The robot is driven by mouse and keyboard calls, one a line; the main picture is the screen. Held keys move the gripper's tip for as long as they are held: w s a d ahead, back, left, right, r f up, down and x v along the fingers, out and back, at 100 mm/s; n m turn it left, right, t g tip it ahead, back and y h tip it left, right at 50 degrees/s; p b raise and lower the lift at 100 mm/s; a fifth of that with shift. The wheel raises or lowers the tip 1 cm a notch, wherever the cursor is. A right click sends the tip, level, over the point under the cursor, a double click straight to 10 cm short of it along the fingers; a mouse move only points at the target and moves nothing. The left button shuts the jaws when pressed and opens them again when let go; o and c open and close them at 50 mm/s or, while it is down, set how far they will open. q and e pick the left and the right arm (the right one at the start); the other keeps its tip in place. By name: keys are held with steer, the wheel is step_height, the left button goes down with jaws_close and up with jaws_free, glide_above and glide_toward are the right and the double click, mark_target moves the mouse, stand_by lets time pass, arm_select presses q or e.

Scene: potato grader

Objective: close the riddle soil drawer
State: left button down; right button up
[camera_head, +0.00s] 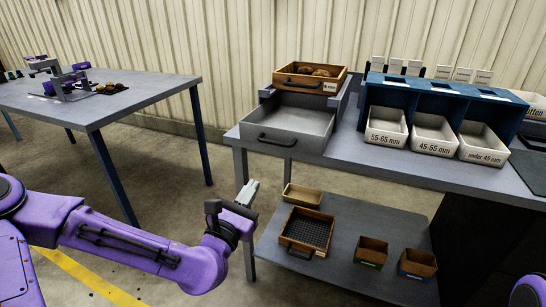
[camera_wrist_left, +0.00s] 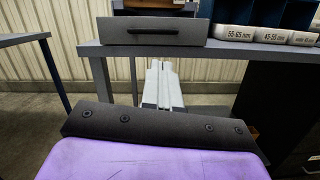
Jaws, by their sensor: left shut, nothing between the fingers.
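The riddle soil drawer (camera_head: 300,121) is a grey metal tray standing pulled out toward me from under the wooden riddle box (camera_head: 297,82), at the left end of the grader table. Its inside looks empty, and a dark bar handle (camera_head: 277,140) is on its front. In the left wrist view the drawer front (camera_wrist_left: 190,33) spans the top, above my fingers. My left gripper (camera_head: 250,187) is shut and empty, in front of the drawer and lower than it, apart from it. Its fingers (camera_wrist_left: 160,75) point toward the space under the table. My right gripper is out of view.
White labelled bins (camera_head: 386,139) stand in a blue rack (camera_head: 430,100) right of the drawer. A lower shelf (camera_head: 340,262) holds a dark mesh riddle (camera_head: 308,230) and small boxes. Another table (camera_head: 140,100) stands at the left, with open floor between.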

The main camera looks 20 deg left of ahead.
arm_select(q)
steer(key=w+r+n+p, duration=0.2)
steer(key=w, duration=1.1)
steer(key=shift+w+r+p, duration=0.25)
steer(key=shift+w+p, duration=0.05)
steer(key=shift+w, duration=0.1)
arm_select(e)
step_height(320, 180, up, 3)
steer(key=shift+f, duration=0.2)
